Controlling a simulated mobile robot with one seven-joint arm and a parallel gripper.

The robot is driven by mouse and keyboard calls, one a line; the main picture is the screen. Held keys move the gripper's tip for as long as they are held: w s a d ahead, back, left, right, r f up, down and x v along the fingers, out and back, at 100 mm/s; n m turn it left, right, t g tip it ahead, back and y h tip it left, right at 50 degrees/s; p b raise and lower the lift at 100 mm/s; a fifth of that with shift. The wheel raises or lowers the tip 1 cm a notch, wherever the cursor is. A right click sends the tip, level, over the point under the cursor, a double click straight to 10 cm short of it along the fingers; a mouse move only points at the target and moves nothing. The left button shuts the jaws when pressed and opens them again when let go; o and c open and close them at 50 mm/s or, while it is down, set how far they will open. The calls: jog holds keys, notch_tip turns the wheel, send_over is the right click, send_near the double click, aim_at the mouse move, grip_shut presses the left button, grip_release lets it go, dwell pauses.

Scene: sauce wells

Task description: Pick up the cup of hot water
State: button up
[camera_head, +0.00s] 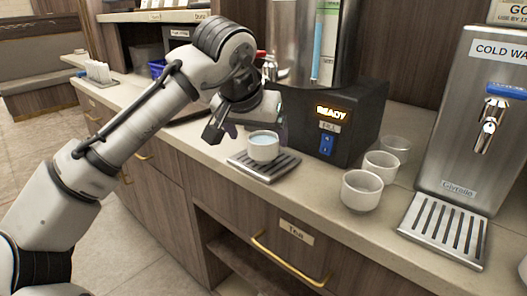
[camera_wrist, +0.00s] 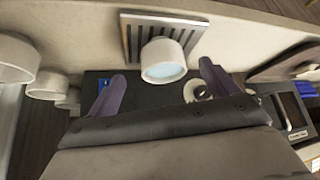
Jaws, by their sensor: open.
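A white cup of water (camera_head: 263,146) stands upright on the slatted drip tray (camera_head: 283,166) in front of the hot water dispenser (camera_head: 330,115), whose sign reads READY. In the wrist view the cup (camera_wrist: 163,62) is ahead of my gripper, roughly centred between the fingers, with the drip tray (camera_wrist: 131,40) beyond it. My gripper (camera_head: 232,134) is to the left of the cup in the head view. Its dark fingers are spread wide and empty, and they also show in the wrist view (camera_wrist: 162,80). I cannot tell the exact gap between fingers and cup.
Several empty white cups (camera_head: 361,190) stand on the counter to the right of the dispenser. A cold water machine (camera_head: 475,110) with its own drip tray (camera_head: 445,228) is at the far right. A drawer (camera_head: 290,240) marked Tea is below the counter.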

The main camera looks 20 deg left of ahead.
aim_at(262, 148)
jog(key=x, duration=0.6)
jog(key=shift+w+a+f, duration=0.1)
jog(key=shift+w+f, duration=0.1)
jog(key=shift+w, duration=0.15)
jog(key=c, duration=1.2)
